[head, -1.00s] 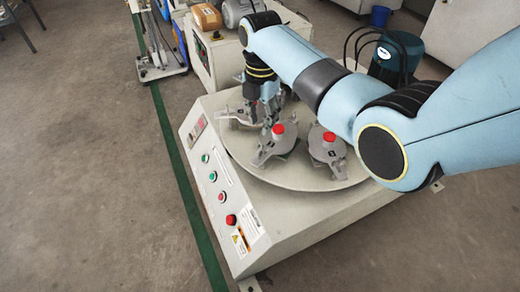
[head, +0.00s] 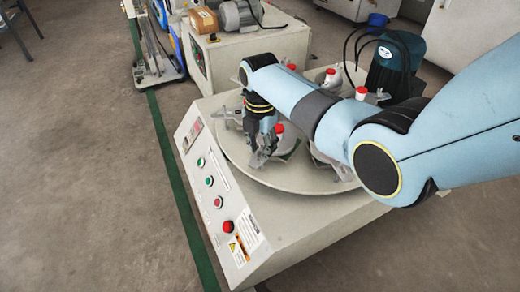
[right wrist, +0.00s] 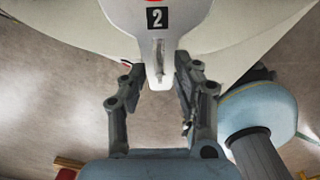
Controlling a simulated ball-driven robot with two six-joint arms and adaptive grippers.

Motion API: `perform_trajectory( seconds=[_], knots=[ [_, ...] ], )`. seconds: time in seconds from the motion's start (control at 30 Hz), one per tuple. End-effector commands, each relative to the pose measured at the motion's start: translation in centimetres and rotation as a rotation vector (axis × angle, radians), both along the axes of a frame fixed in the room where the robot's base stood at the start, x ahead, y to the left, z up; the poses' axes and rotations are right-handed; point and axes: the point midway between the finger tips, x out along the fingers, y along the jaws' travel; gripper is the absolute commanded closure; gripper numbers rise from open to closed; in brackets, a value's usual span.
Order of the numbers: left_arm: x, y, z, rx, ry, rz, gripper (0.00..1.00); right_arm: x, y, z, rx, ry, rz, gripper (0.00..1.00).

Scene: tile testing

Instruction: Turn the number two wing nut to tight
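The number two holder is a grey arm with a black "2" label (right wrist: 157,18) at the top of the right wrist view. Its narrow slotted tip (right wrist: 158,80) points down between my right fingers. I cannot clearly make out a wing nut apart from it. My right gripper (right wrist: 158,72) is open, with one finger on each side of the tip and small gaps visible. In the head view the right gripper (head: 258,158) is low over the turntable's front-left part, beside a red-capped holder (head: 280,128), partly hidden by my arm. My left gripper is not in view.
The round turntable (head: 270,183) carries several red-capped holders. Its machine has a sloped panel with buttons, including a red one (head: 228,227). A dark green motor (head: 397,62) with black hoses stands behind at right. Open floor (head: 90,200) lies to the left.

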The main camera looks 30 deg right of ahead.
Motion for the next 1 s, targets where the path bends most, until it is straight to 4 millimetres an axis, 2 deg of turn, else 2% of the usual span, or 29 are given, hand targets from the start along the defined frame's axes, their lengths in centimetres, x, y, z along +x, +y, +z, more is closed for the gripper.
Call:
perform_trajectory(
  seconds=[0.3, 0.53, 0.93, 1.0],
  knots=[
    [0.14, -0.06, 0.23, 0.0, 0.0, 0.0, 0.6, 0.03, 0.01, -0.07, 0.0, -0.001, 0.0, 0.71],
    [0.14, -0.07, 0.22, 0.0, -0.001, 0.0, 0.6, 0.02, 0.01, -0.08, 0.0, 0.0, 0.0, 1.0],
    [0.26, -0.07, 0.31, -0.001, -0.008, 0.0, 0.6, 0.03, 0.01, 0.0, 0.0, 0.0, -0.017, 1.0],
    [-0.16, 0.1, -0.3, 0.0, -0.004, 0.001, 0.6, 0.05, 0.01, 0.06, 0.0, 0.0, -0.035, 1.0]
  ],
)
